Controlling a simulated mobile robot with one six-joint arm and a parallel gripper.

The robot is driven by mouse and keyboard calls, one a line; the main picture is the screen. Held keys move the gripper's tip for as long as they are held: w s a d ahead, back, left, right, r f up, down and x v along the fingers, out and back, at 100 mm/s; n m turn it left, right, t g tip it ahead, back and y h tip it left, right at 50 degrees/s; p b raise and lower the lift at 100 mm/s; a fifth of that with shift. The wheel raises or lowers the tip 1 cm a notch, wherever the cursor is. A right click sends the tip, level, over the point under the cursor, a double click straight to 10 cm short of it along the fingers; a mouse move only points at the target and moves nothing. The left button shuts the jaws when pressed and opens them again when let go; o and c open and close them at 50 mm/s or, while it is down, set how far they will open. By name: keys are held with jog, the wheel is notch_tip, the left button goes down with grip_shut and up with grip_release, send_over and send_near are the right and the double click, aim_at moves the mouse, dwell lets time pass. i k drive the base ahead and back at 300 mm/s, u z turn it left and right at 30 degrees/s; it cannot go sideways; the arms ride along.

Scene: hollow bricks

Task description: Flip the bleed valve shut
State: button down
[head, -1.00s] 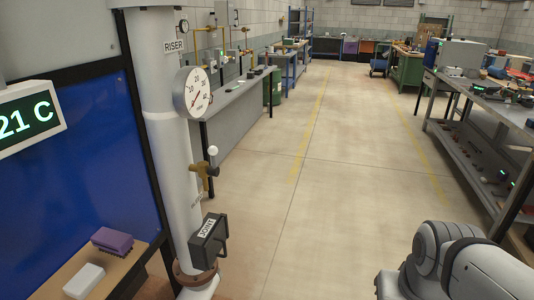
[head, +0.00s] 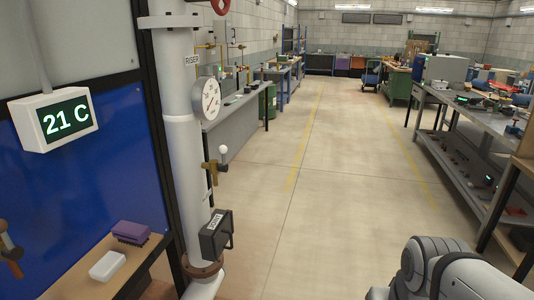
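The bleed valve (head: 212,170) is a small brass fitting on the front right side of the white riser pipe (head: 184,140), below a round gauge (head: 207,100). Its short lever points up and ends in a white ball knob (head: 223,149). A small label below the valve is too small to read. My gripper is not in view. Only grey-white links of my arm show at the lower right, well apart from the valve.
A dark box marked JOINT (head: 215,234) sticks out from the pipe below the valve. A red handwheel (head: 221,5) is above. A wooden shelf (head: 140,268) with a purple brush-like block and a white block is at left. The floor (head: 320,200) right of the pipe is clear.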

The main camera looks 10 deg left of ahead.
aim_at(222, 168)
jog(key=u, duration=0.1)
jog(key=i, duration=0.95)
jog(key=z, duration=0.05)
